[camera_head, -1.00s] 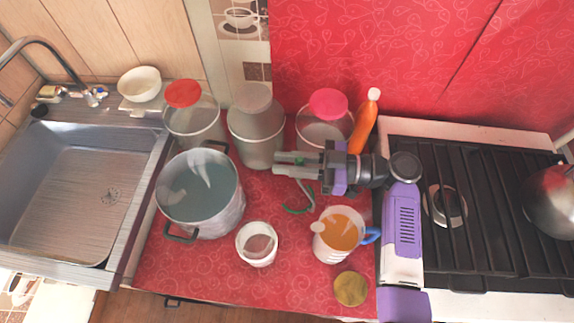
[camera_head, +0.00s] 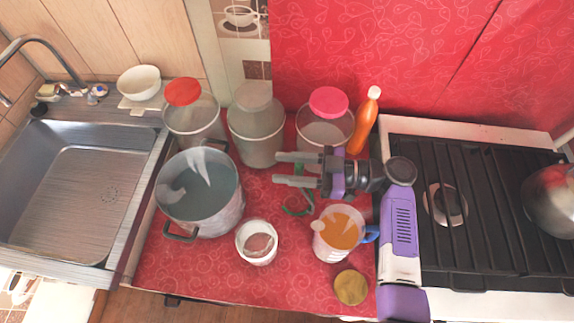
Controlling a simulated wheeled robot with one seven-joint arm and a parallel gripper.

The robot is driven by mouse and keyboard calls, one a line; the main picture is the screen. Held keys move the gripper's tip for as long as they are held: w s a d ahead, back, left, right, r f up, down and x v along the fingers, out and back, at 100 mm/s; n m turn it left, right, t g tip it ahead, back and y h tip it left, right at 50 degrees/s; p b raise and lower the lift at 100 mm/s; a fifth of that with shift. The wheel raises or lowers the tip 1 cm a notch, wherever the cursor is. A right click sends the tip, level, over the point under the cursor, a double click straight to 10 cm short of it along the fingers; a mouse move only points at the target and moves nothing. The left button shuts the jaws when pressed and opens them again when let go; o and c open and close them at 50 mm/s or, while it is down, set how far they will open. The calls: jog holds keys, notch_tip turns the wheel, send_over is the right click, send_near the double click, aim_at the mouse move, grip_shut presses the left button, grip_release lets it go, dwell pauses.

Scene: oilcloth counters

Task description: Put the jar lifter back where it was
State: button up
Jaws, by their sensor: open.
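The jar lifter, a thin curved tool with green parts (camera_head: 297,212), is on the red counter in the middle. My gripper and wrist partly hide it, so I cannot tell its full pose. My gripper (camera_head: 278,169) is open with its fingers pointing left. It is above the lifter and in front of the jars, and nothing shows between its fingertips.
A large pot (camera_head: 200,195) stands to the left. Jars with red (camera_head: 183,92), grey (camera_head: 252,96) and pink (camera_head: 329,102) lids line the back, beside an orange bottle (camera_head: 364,125). A white cup (camera_head: 257,243), a jug (camera_head: 338,236) and a yellowish lid (camera_head: 351,287) are in front.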

jog(key=shift+r, duration=0.1)
jog(key=d+b, duration=0.2)
jog(key=d, duration=0.5)
jog(key=shift+d, duration=0.25)
jog(key=shift+s, duration=0.1)
